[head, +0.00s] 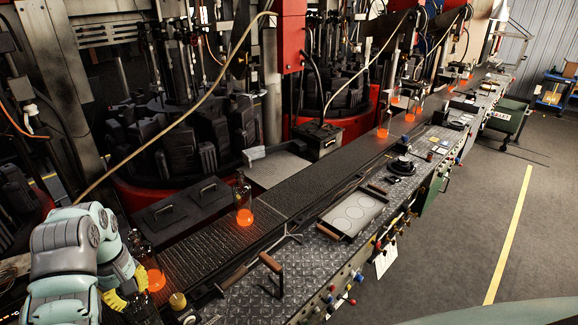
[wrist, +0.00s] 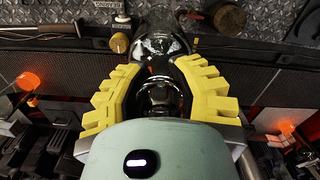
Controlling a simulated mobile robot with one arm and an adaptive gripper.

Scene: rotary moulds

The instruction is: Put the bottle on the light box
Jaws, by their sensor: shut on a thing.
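My gripper (wrist: 160,85) has its two yellow fingers closed around a clear glass bottle (wrist: 163,42) in the wrist view. The bottle's body shows beyond the fingers, and its narrower part lies between them. In the head view, my gripper (head: 122,290) is at the lower left, over the near end of the conveyor, and largely hides what it holds. A pale panel with ring outlines (head: 353,212), which looks like the light box, lies on the metal bench to the right, well apart from my gripper. Its top looks empty.
An orange-glowing bottle (head: 155,280) stands close to my gripper, another (head: 243,216) farther along the conveyor (head: 315,193). A wooden-handled tool (head: 272,265) and a round knob (head: 178,300) are on the bench side. Open floor (head: 440,240) lies right.

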